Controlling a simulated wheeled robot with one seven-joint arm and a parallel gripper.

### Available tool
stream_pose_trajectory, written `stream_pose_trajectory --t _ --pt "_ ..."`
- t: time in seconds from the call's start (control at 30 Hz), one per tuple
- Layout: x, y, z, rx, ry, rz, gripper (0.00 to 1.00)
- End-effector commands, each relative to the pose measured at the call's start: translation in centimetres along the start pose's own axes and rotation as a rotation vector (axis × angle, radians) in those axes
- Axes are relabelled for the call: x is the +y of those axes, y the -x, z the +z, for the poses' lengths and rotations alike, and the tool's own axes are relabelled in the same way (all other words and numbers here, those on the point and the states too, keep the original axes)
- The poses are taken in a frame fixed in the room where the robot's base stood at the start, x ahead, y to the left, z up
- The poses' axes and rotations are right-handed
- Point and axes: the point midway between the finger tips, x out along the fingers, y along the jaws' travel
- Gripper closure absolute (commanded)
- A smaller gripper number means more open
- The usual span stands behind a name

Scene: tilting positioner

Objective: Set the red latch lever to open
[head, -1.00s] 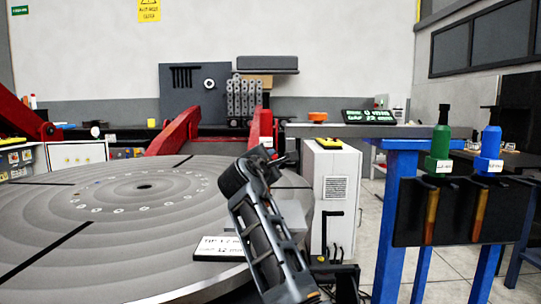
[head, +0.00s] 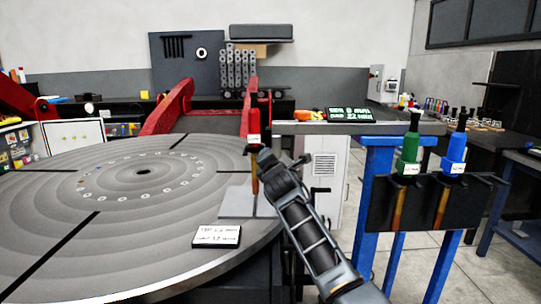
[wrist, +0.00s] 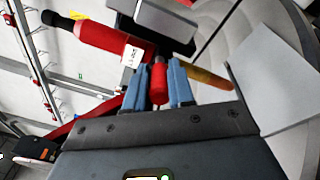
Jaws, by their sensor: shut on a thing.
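A red tool (head: 254,118) with a black top, a white label and an orange shaft stands upright at my gripper (head: 266,154) in the head view, over the round turntable's right side. In the wrist view, the red tool (wrist: 100,38) lies slanted beyond the fingers, its orange shaft passing behind them. My gripper (wrist: 159,84) is shut on a short red piece, which appears to belong to the tool. I cannot make out a separate red latch lever in either view.
The large grey turntable (head: 60,190) fills the left. A white card (head: 216,237) lies near its edge. A black rack (head: 380,213) on a blue stand holds a green tool (head: 410,148) and a blue tool (head: 455,152) to the right. Red positioner arms (head: 170,108) rise behind.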

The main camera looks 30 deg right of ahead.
Motion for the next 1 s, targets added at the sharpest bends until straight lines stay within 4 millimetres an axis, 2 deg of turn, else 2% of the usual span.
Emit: stream_pose_trajectory --t 0.2,0.57,0.6,0.87,1.0 --pt "-0.08 -0.88 -0.26 0.021 0.002 0.01 1.0" --pt "-0.14 -0.98 -0.27 0.023 0.0 0.011 1.0" --pt "-0.14 -0.98 -0.27 0.023 0.0 0.01 0.76" --pt "-0.02 -0.98 -0.23 0.022 0.001 0.012 0.52" --pt "0.05 -0.98 -0.22 0.022 0.001 0.013 0.52"
